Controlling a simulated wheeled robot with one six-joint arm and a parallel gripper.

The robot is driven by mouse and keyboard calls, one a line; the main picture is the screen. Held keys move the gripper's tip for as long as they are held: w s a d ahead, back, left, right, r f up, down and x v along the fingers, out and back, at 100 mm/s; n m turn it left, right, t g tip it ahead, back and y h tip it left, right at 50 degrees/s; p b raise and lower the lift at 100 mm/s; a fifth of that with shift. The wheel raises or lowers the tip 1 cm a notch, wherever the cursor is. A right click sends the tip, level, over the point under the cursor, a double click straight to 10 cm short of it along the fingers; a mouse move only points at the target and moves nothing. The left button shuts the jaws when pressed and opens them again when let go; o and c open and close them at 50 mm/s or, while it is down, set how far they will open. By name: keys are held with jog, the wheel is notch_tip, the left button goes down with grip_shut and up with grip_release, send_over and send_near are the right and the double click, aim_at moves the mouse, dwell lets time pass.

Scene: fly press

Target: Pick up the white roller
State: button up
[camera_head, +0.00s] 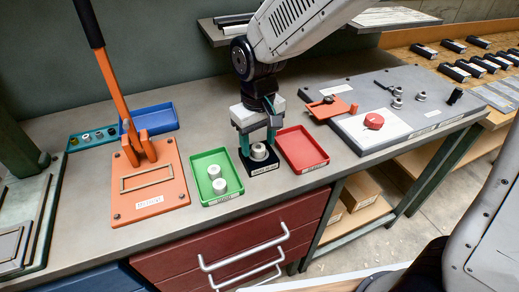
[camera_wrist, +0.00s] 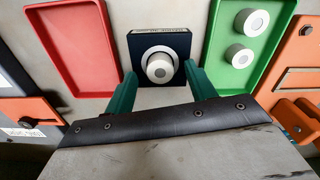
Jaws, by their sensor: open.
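A white roller (camera_head: 258,151) sits in a small dark square block between the green and red trays. The wrist view shows this roller (camera_wrist: 159,68) end-on with a pale ring around it. My gripper (camera_head: 258,141) points down over the block with its two green fingers apart. In the wrist view the fingers of my gripper (camera_wrist: 159,78) stand left and right of the roller, with gaps between. Two more white rollers stand in the green tray, one nearer the front (camera_head: 219,186) and one behind it (camera_head: 214,171).
The green tray (camera_head: 203,159) is left of the dark block (camera_head: 264,168) and the red tray (camera_head: 318,148) is right of it, both close. An orange lever press (camera_head: 150,185) stands farther left. A grey board with a red knob (camera_head: 373,121) lies right.

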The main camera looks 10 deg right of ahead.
jog(key=shift+f, duration=0.45)
jog(key=shift+c, duration=0.2)
jog(key=c, duration=1.1)
jog(key=shift+r, duration=0.1)
